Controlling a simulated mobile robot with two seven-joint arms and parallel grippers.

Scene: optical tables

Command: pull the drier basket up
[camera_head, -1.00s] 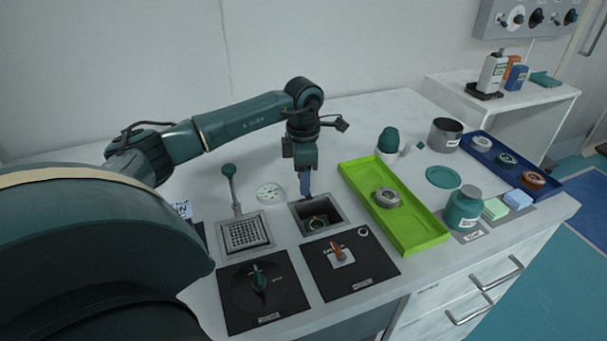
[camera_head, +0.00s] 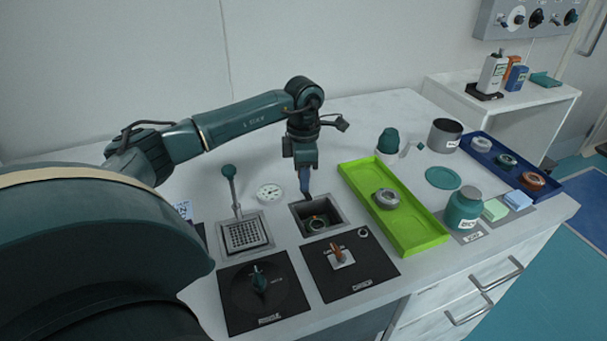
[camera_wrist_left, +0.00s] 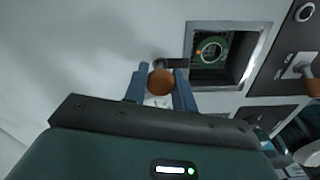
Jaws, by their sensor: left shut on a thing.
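The drier basket sits down in a square metal-rimmed well (camera_head: 336,213) on the bench, with a green ring-shaped piece (camera_head: 317,222) inside it. In the left wrist view the well (camera_wrist_left: 251,72) and the green piece (camera_wrist_left: 211,50) show too. A brown round knob (camera_wrist_left: 161,82) with a dark metal arm reaches toward the well's edge. My left gripper (camera_head: 306,195) points down at the well's back edge. In the left wrist view its blue fingers (camera_wrist_left: 160,88) are shut on the brown knob from both sides. My right gripper is out of view.
Two black knob panels (camera_head: 350,262) lie in front. A green tray (camera_head: 410,220) is close on the right. A round white dial (camera_head: 269,193) lies behind.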

